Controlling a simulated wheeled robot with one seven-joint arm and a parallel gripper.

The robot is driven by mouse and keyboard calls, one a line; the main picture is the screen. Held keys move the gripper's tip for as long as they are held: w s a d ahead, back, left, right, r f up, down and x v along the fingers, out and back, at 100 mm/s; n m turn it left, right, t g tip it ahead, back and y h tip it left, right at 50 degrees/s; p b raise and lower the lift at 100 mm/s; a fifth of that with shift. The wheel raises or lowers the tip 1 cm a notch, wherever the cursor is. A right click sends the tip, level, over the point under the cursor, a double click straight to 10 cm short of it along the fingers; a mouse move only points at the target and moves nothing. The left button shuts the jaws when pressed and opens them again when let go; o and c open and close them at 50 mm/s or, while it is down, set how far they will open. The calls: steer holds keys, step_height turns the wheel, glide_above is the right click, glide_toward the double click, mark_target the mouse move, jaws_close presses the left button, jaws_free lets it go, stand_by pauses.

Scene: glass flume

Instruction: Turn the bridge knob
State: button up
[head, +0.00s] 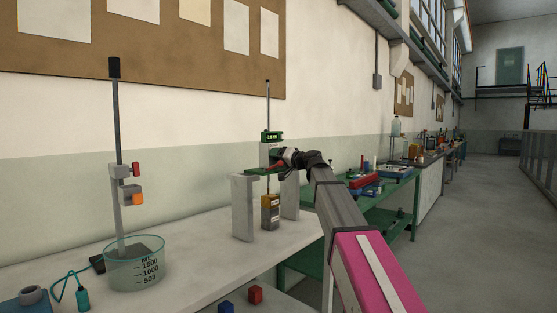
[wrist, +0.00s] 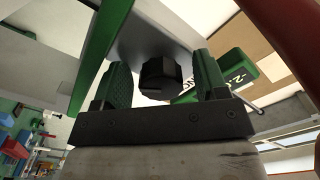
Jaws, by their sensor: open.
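A black faceted knob (wrist: 160,78) sits on a grey housing (wrist: 150,30) in the wrist view. My gripper (wrist: 161,70) is open, with one green-padded finger on each side of the knob in that picture. A gap shows between the knob and each finger. I cannot tell how deep the knob sits between them. A green display (wrist: 238,72), partly hidden, is to the right of the knob. In the head view my gripper (head: 283,160) is at the bridge unit, beside the green display (head: 271,136). The knob is hidden there.
Two pale blocks stand on the bench, the nearer one (head: 243,208) on the left; a yellow-brown box (head: 270,212) is between them. A glass beaker (head: 135,265) and a stand (head: 118,170) are at left. Red (head: 255,294) and blue (head: 226,307) blocks lie below in front.

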steer(key=c, duration=0.9)
steer(key=shift+c, duration=0.2)
steer(key=shift+n, duration=0.3)
steer(key=n, duration=0.5)
steer(key=shift+w+d, duration=0.1)
steer(key=n, duration=0.5)
steer(key=shift+n, duration=0.3)
steer(key=n, duration=0.5)
steer(key=shift+w+d, duration=0.1)
steer(key=shift+w, duration=0.05)
steer(key=n, duration=0.6)
steer(key=shift+r, duration=0.1)
steer(key=shift+n, duration=0.4)
